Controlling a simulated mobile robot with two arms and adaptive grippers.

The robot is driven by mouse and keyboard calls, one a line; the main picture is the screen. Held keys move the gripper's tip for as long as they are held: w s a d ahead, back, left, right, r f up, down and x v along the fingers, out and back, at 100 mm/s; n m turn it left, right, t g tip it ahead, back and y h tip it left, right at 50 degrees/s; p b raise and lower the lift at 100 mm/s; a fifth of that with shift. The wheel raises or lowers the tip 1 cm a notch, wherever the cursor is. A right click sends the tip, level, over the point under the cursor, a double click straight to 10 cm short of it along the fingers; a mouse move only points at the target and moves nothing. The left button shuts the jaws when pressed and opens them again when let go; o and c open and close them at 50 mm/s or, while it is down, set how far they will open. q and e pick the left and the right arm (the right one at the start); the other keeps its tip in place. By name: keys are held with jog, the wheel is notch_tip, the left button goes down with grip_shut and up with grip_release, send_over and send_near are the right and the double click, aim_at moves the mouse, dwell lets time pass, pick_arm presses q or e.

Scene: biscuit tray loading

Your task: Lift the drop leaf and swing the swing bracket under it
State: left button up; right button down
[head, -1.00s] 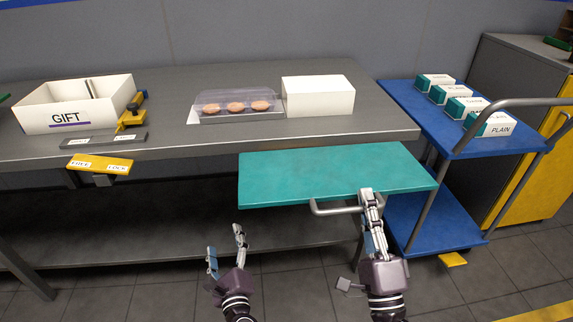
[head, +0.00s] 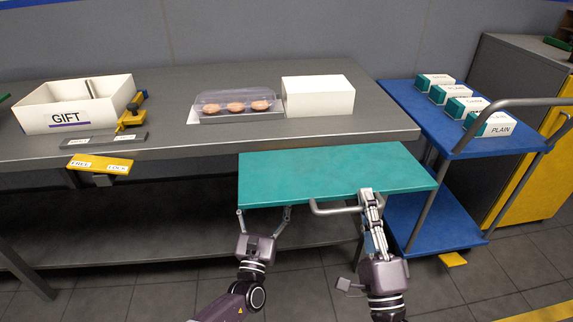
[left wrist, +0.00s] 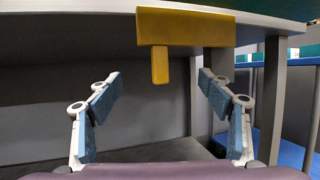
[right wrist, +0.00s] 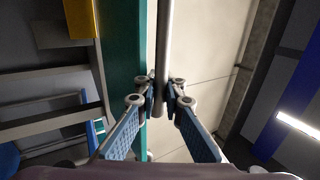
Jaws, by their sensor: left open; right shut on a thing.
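The teal drop leaf (head: 330,172) is raised about level at the front of the grey table. My right gripper (head: 366,194) is shut on the leaf's grey bar handle (head: 326,210), which also shows between its fingers in the right wrist view (right wrist: 164,55). My left gripper (head: 264,212) is open at the leaf's left front edge, its fingertips just below that edge. In the left wrist view the yellow swing bracket (left wrist: 190,28) is under the top, its tab (left wrist: 160,65) hanging between the open fingers without visible contact. The head view does not show the bracket.
A white GIFT box (head: 66,120), a yellow clamp, a clear biscuit tray (head: 235,100) and a white box (head: 318,97) stand on the table (head: 200,150). A yellow labelled plate (head: 98,164) hangs at its front. A blue trolley (head: 400,98) with several PLAIN boxes stands right of the leaf.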

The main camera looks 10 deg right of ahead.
pick_arm(q)
jog(key=shift+x, duration=3.1)
